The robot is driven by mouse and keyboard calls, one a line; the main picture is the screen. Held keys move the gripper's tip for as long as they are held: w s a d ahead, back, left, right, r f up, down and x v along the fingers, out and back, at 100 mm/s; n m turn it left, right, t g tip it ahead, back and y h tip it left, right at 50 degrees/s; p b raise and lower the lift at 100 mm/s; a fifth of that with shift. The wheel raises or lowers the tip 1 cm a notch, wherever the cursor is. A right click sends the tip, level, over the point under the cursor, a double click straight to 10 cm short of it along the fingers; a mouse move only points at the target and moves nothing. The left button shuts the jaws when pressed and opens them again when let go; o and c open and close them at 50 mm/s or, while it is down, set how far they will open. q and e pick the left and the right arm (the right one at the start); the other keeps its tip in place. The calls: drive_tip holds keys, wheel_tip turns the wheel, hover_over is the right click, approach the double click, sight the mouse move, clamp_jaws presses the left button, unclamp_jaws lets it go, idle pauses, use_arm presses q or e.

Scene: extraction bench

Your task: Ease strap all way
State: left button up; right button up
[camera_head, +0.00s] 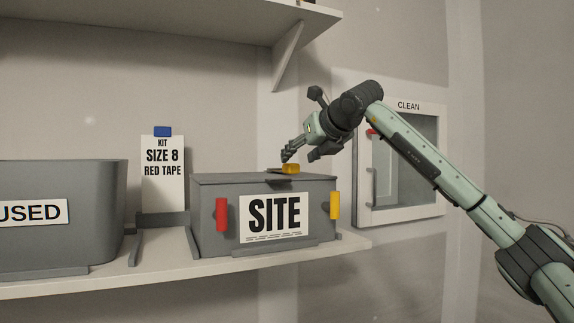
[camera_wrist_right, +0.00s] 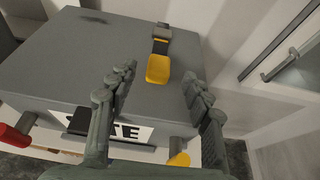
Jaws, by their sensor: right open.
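A grey box labelled SITE (camera_head: 210,190) stands on the shelf with its lid down. A strap lies on the lid, with a yellow tab (camera_head: 291,168) at its end. In the right wrist view the yellow tab (camera_wrist_right: 158,69) joins a short dark strap (camera_wrist_right: 160,47) that runs to a grey buckle (camera_wrist_right: 162,32) near the lid's edge. My right gripper (camera_head: 300,157) is open just above the tab. In the right wrist view its fingers (camera_wrist_right: 159,77) stand on either side of the tab, apart from it. My left gripper is not in view.
A red handle (camera_head: 222,215) and a yellow handle (camera_head: 335,205) are on the box. A USED bin (camera_head: 90,190) and a SIZE 8 RED TAPE card (camera_head: 163,185) stand left. A CLEAN cabinet (camera_head: 400,215) is on the wall right. An upper shelf (camera_head: 170,20) overhangs.

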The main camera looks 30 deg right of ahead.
sight(291, 165)
drive_tip(key=x, duration=0.5)
drive_tip(key=shift+f+p, duration=0.15)
drive_tip(key=shift+p, duration=0.25)
drive_tip(key=shift+w+f, duration=0.2)
drive_tip(key=shift+w, duration=0.35)
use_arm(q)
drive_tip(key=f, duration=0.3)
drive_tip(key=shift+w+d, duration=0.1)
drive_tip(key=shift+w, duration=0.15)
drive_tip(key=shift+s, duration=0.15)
use_arm(e)
clamp_jaws()
